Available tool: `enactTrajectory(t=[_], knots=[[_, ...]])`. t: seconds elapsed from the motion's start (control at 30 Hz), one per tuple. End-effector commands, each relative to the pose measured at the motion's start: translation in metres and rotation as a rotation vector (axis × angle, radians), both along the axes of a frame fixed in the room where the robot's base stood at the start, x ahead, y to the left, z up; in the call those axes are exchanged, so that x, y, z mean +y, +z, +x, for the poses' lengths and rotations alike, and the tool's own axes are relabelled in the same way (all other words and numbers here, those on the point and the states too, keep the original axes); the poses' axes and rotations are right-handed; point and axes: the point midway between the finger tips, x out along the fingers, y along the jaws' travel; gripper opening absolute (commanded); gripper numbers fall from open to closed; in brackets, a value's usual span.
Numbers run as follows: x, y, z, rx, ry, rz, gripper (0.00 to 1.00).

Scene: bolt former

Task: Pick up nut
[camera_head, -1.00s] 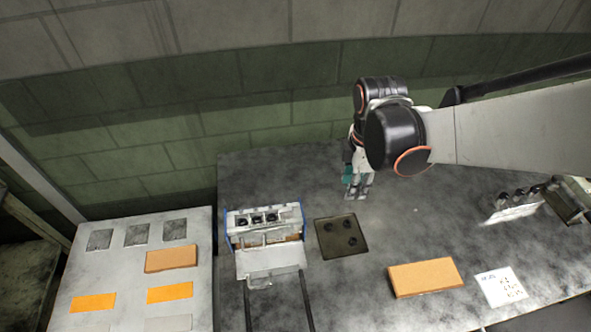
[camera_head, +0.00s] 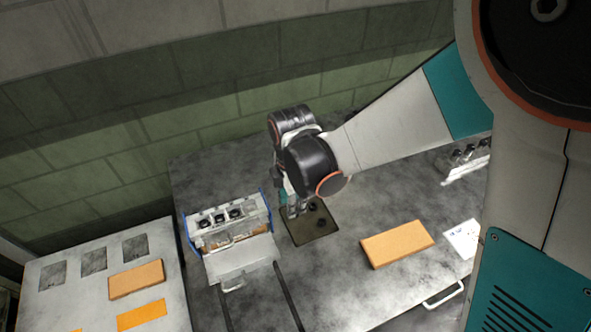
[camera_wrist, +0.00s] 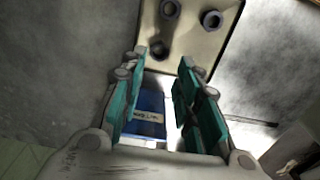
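Three dark nuts lie on a flat tan-olive tray (camera_head: 322,231). In the wrist view the tray (camera_wrist: 205,45) is at the top, with one nut (camera_wrist: 169,9) at its upper left, another nut (camera_wrist: 212,19) to the right and a third nut (camera_wrist: 159,47) nearest my fingertips. In the head view two nuts show, one (camera_head: 311,206) beside my fingers and one (camera_head: 320,222) lower. My gripper (camera_head: 295,210) is over the tray's left part, pointing down. In the wrist view my gripper (camera_wrist: 164,58) is open and empty, its teal fingers apart. Its height above the tray is hard to judge.
A blue-sided machine (camera_head: 229,224) with several black-holed slots stands left of the tray. An orange-brown block (camera_head: 397,244) and a white sheet (camera_head: 462,238) lie to the right. A pale table (camera_head: 70,290) with orange pieces is at the left. A blue labelled surface (camera_wrist: 147,116) shows between my fingers.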

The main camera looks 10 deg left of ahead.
Motion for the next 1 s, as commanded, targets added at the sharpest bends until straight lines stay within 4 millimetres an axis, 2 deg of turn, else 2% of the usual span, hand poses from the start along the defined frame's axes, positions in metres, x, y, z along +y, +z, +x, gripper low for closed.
enactTrajectory(t=[0.2, 0.3, 0.53, 0.57, 0.67, 0.7, 1.0], knots=[[-0.005, -0.034, 0.006, 0.0, -0.003, 0.0, 0.3], [-0.004, -0.044, 0.006, 0.0, -0.003, 0.0, 0.3], [-0.005, -0.046, 0.006, 0.0, -0.003, 0.0, 0.3], [-0.005, -0.046, 0.006, 0.0, -0.003, 0.0, 0.28], [-0.005, -0.046, 0.006, 0.0, -0.004, 0.0, 0.05], [-0.005, -0.046, 0.006, 0.0, -0.004, 0.0, 0.01], [-0.005, -0.045, 0.006, 0.0, -0.004, 0.0, 0.01]])
